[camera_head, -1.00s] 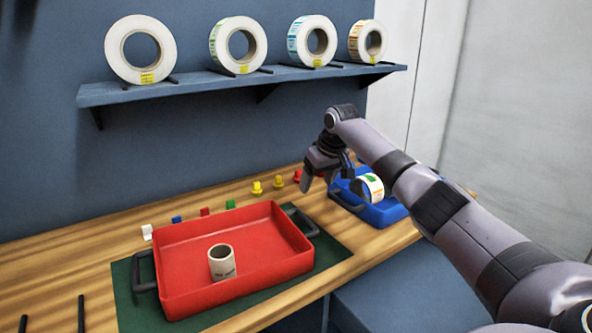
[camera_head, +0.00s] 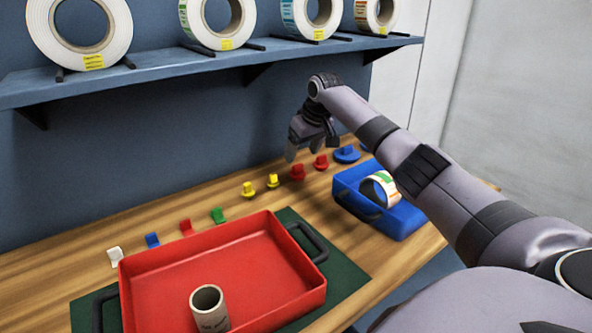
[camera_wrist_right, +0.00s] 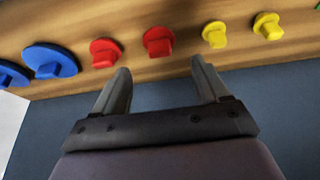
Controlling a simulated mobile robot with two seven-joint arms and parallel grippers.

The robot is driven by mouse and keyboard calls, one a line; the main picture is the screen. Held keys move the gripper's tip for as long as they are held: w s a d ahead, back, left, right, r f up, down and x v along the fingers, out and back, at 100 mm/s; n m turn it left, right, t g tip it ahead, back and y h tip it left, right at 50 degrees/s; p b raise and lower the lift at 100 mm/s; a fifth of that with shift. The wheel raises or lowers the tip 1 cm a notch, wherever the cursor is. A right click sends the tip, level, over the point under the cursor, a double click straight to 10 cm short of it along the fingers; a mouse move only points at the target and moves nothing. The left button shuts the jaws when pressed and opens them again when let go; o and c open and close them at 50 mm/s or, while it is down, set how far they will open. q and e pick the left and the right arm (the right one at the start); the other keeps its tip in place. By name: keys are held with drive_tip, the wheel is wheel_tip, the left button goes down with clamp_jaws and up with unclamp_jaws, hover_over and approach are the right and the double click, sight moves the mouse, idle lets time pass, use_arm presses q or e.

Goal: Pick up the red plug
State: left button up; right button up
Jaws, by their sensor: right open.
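Two red plugs stand on the wooden bench near the wall: one (camera_head: 297,173) beside the yellow plugs, the other (camera_head: 321,162) to its right. My right gripper (camera_head: 313,145) hangs open and empty above and behind them in the head view, touching neither. In the right wrist view, the open fingers (camera_wrist_right: 160,70) point toward the row of plugs. One red plug (camera_wrist_right: 158,42) lies just beyond the gap between the fingertips, and the other (camera_wrist_right: 104,52) is left of it, beyond the left finger. My left gripper is not in view.
Two yellow plugs (camera_head: 248,190) and blue plugs (camera_head: 346,154) flank the red ones. A blue bin (camera_head: 408,222) with a label roll stands at right. A red tray (camera_head: 215,262) holding a cardboard core (camera_head: 209,310) is in front. A shelf (camera_head: 200,66) with label rolls hangs above.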

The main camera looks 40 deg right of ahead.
sight(298, 165)
drive_tip(key=shift+x, duration=3.25)
drive_tip(key=c, duration=1)
